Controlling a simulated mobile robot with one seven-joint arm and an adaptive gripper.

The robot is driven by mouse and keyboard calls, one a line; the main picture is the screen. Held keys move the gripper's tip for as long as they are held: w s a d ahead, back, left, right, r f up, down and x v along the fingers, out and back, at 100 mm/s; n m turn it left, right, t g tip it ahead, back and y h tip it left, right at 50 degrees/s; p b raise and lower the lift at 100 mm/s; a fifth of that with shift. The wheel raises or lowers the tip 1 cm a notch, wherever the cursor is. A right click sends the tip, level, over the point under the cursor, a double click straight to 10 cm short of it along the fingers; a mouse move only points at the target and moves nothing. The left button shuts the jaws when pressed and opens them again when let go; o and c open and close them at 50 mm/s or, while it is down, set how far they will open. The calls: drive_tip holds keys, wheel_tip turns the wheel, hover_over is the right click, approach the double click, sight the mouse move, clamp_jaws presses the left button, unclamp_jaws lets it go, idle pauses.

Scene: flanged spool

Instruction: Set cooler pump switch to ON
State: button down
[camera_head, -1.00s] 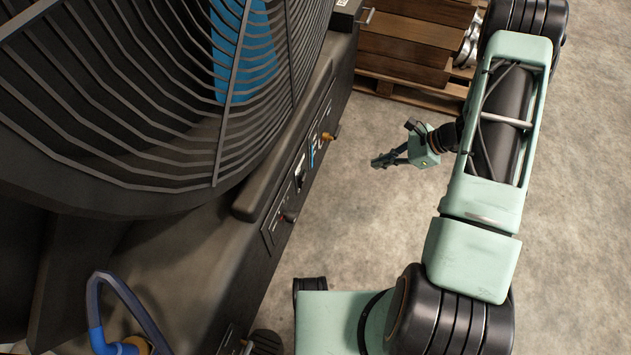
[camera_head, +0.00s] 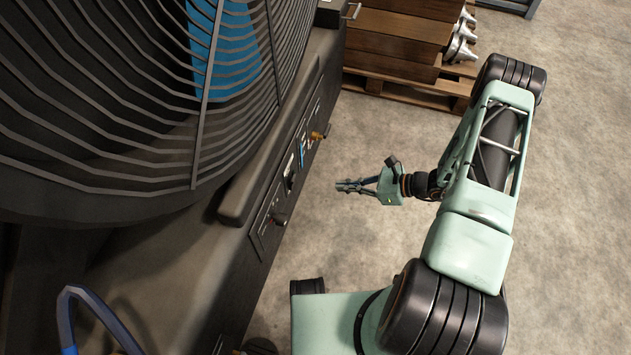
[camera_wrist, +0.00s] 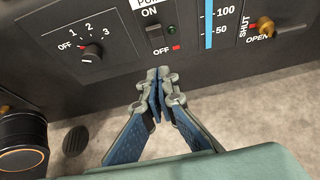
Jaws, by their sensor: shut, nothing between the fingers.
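The cooler pump switch (camera_wrist: 155,31) is a dark rocker on the black panel in the wrist view, with ON above it and OFF below. A red mark shows beside OFF, and a dark green lamp sits beside ON. Which way the rocker is tipped is hard to tell. The switch is small in the head view (camera_head: 290,180). My gripper (camera_wrist: 158,76) is shut and empty, its fingertips just below the switch in the wrist picture. In the head view my gripper (camera_head: 341,186) points left at the panel, with a gap of floor between them.
A rotary knob (camera_wrist: 91,53) marked OFF, 1, 2, 3 is left of the switch. A blue gauge (camera_wrist: 208,24) and an orange valve handle (camera_wrist: 262,27) are to its right. A large fan guard (camera_head: 130,110) rises above the panel. The floor (camera_head: 400,130) around my gripper is clear.

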sight(294, 178)
drive_tip(key=a+r+b+x, duration=0.1)
drive_tip(key=r+b+x, duration=0.1)
drive_tip(key=x, duration=1)
drive_tip(key=shift+w+a, duration=0.25)
drive_tip(key=shift+a, duration=0.1)
drive_tip(key=shift+r, duration=0.2)
drive_tip(key=shift+w+a+r+g+h+p, duration=0.2)
drive_tip(key=shift+a+r+g+h+p, duration=0.1)
drive_tip(key=shift+a+h+p, duration=0.15)
drive_tip(key=shift+r+p, duration=0.5)
drive_tip(key=shift+r, duration=0.25)
